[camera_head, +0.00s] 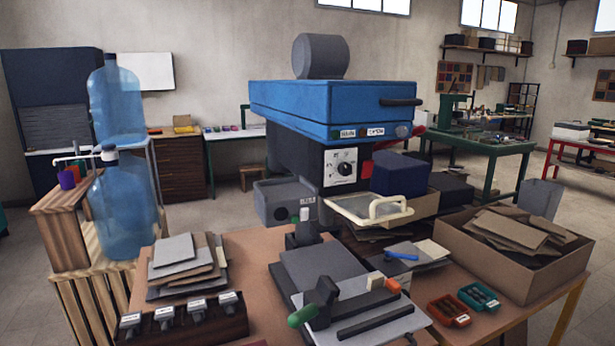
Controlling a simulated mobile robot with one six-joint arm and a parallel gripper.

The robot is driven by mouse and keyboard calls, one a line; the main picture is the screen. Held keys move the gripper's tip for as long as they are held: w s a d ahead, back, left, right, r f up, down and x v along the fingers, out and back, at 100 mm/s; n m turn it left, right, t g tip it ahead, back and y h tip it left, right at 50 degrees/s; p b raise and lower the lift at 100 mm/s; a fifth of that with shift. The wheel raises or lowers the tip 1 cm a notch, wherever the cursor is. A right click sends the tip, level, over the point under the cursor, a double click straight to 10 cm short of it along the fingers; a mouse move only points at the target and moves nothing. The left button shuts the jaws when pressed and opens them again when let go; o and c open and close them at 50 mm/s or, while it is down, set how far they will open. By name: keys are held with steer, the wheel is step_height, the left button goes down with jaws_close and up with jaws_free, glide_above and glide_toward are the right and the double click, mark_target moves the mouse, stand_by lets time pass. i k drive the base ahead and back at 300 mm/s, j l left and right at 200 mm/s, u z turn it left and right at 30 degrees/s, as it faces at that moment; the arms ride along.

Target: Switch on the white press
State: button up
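A large press-like machine (345,110) stands behind the work table, with a blue upper housing and a dark body. Its front carries a white dial panel (342,167) with a black knob, and small labels and round buttons above it; I cannot read the labels surely. A dark wooden block (185,322) at the front left holds several black switch-like pieces with white labels, too small to read. No machine here is plainly white; I cannot tell which is the white press. My gripper is not in view.
The brown table holds a grey board device (320,268) with green-ended and orange-ended handles, stacked sheets (180,262), a box of brown sheets (510,250), and red (449,311) and teal (479,296) trays. Blue water bottles (125,205) stand at left.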

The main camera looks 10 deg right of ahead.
mark_target(304, 211)
steer(key=i+j, duration=0.25)
steer(key=j, duration=0.15)
steer(key=i+j+z, duration=0.1)
steer(key=j, duration=0.25)
steer(key=i+j, duration=0.35)
steer(key=j+z, duration=0.05)
